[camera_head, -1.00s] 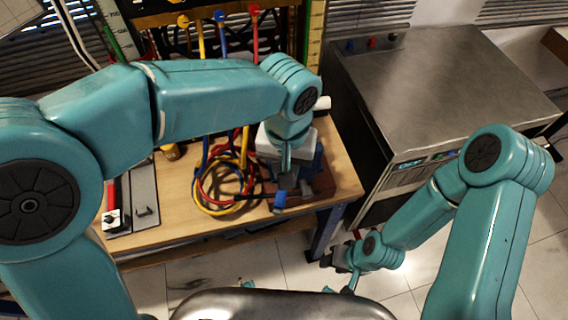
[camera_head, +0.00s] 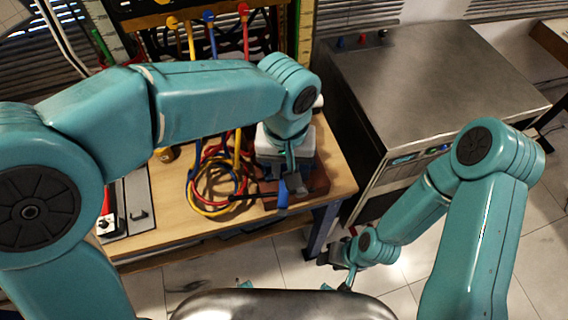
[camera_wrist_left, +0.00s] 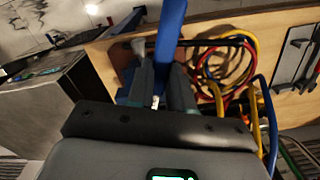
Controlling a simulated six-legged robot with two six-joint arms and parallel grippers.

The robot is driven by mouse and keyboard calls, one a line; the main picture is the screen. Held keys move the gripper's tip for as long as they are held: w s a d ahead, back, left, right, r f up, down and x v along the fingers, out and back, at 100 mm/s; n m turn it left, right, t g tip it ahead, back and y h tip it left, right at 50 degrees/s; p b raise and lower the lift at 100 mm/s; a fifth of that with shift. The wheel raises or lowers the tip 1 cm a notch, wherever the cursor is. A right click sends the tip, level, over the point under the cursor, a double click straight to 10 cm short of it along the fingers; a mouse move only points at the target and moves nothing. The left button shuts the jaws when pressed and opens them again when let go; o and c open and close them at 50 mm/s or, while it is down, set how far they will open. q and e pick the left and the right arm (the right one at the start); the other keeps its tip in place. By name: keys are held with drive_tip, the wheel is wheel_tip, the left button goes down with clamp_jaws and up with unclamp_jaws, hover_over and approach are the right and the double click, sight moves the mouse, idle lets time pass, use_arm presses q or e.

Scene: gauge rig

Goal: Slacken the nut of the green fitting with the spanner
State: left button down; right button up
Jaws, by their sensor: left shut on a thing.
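My left gripper (camera_head: 287,182) is over the right front part of the wooden bench and is shut on a blue-handled tool, seemingly the spanner (camera_head: 282,195). In the left wrist view the blue handle (camera_wrist_left: 170,32) runs up out of the frame from between the two dark fingers (camera_wrist_left: 163,85). The spanner's head is not clear in either view. I cannot make out the green fitting or its nut; the gripper and wrist cover that spot. My right gripper (camera_head: 338,258) hangs low over the floor, right of the bench; its fingers are too small and dark to read.
A reddish-brown block (camera_head: 316,183) lies under my left gripper. Yellow, red and blue hoses (camera_head: 215,185) coil just left of it. A grey tray (camera_head: 138,205) lies at the bench's left. A steel cabinet (camera_head: 430,85) stands to the right, with open floor before it.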

sight(281, 194)
use_arm(q)
drive_tip(key=shift+d+n, duration=0.7)
drive_tip(key=shift+d, duration=0.05)
idle(0.5)
drive_tip(key=shift+w+a+m, duration=0.1)
drive_tip(key=shift+a+m, duration=0.8)
idle(0.4)
drive_tip(key=shift+s+a+b, duration=0.2)
drive_tip(key=shift+s+b, duration=0.65)
drive_tip(key=shift+s, duration=1.7)
drive_tip(key=shift+r, duration=0.15)
drive_tip(key=shift+r+p, duration=1.95)
drive_tip(key=shift+r, duration=0.25)
